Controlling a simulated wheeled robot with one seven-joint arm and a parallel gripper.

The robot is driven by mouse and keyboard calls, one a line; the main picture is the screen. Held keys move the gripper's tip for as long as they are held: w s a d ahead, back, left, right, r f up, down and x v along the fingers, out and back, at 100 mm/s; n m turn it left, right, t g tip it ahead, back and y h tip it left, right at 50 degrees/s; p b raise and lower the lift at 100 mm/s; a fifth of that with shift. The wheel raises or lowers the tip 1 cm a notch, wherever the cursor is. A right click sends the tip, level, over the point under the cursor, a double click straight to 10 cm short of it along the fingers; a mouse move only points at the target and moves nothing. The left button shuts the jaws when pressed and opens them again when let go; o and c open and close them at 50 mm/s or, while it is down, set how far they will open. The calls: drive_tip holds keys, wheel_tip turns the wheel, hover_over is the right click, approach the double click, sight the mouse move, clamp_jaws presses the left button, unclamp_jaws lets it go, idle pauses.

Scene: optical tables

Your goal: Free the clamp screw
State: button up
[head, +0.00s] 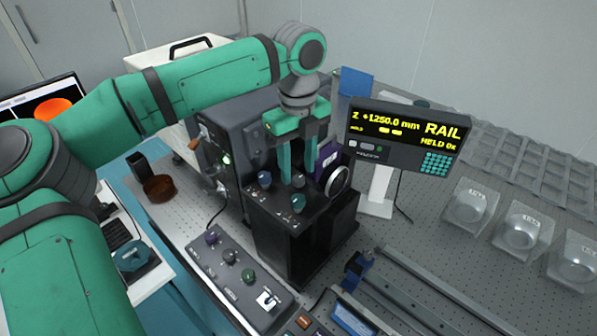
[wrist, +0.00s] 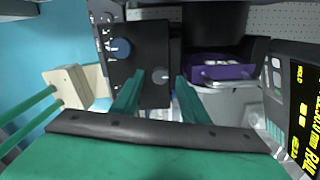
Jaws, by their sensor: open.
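My gripper (head: 298,172) points down, open, over the black knob box (head: 293,243). In the wrist view its two green fingers (wrist: 155,85) stand apart, with a small grey knob (wrist: 160,75) between their tips in the picture. I cannot tell whether they touch it. A blue knob (wrist: 121,48) sits on the same dark panel, left of the fingers. In the head view, a blue-grey knob (head: 264,178) and a teal knob (head: 298,203) show on the box top. No part is clearly identifiable as the clamp screw.
The display (head: 408,137) reads "RAIL" and "HELD 0x" right of my gripper. A control panel (head: 233,270) with several knobs lies in front left. A brown dish (head: 160,188) is at left. Clear labelled trays (head: 522,241) stand at right. Perforated tabletop (head: 425,227) is bare between.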

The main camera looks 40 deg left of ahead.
sight(299, 181)
drive_tip(key=shift+f, duration=1.1)
clamp_jaws()
